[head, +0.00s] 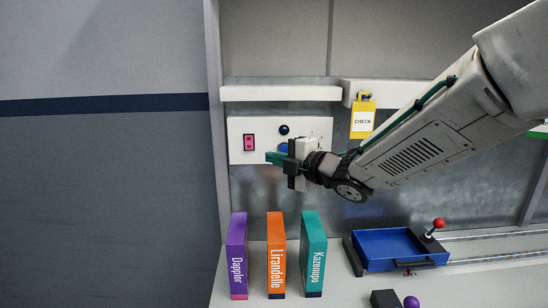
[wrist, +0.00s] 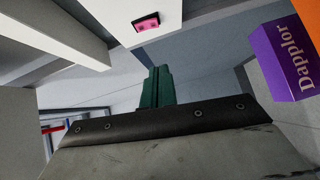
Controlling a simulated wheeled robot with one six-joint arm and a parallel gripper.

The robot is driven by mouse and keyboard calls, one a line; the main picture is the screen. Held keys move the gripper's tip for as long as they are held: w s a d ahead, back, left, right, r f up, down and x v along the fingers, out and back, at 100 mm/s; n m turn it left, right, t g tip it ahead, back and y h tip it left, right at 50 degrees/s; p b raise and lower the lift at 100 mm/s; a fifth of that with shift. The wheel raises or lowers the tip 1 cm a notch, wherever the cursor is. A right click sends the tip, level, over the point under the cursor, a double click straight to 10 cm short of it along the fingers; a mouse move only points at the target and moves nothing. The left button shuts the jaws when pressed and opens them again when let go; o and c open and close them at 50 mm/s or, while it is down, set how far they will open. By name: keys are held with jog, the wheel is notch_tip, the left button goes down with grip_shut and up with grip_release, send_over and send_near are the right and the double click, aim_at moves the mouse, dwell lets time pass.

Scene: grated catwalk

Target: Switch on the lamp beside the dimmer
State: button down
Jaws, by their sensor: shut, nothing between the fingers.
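A white panel (head: 240,126) is fixed to the back wall. On its left part is a pink rocker switch (head: 249,142) in a dark frame. The switch also shows at the top of the wrist view (wrist: 146,22). A round dark knob or button (head: 284,129) sits near the panel's middle. A blue round part (head: 283,147) below it is partly hidden by my gripper. I cannot tell which part is the dimmer or the lamp. My gripper (head: 269,157) is shut and empty, its green fingers pointing left in front of the panel's lower part, below and right of the switch.
Purple (head: 237,254), orange (head: 276,254) and teal (head: 313,253) boxes stand below. A blue tray (head: 385,248) and a red-topped lever (head: 438,225) are at right.

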jog(key=shift+w+a+f, duration=0.2)
jog(key=shift+w+a, duration=0.6)
jog(key=shift+w, duration=0.75)
jog(key=shift+w+a+f, duration=0.2)
jog(key=shift+w+a, duration=0.65)
jog(key=shift+w, duration=0.75)
jog(key=shift+w+a+f, duration=0.2)
jog(key=shift+w+a, duration=0.6)
jog(key=shift+w, duration=0.75)
jog(key=shift+d, duration=0.1)
jog(key=shift+w+d, duration=0.15)
jog(key=shift+a, duration=0.35)
jog(key=shift+d, duration=0.15)
send_near(247, 148)
jog(key=s+d+f, duration=0.2)
jog(key=s, duration=0.4)
jog(key=shift+s, duration=0.3)
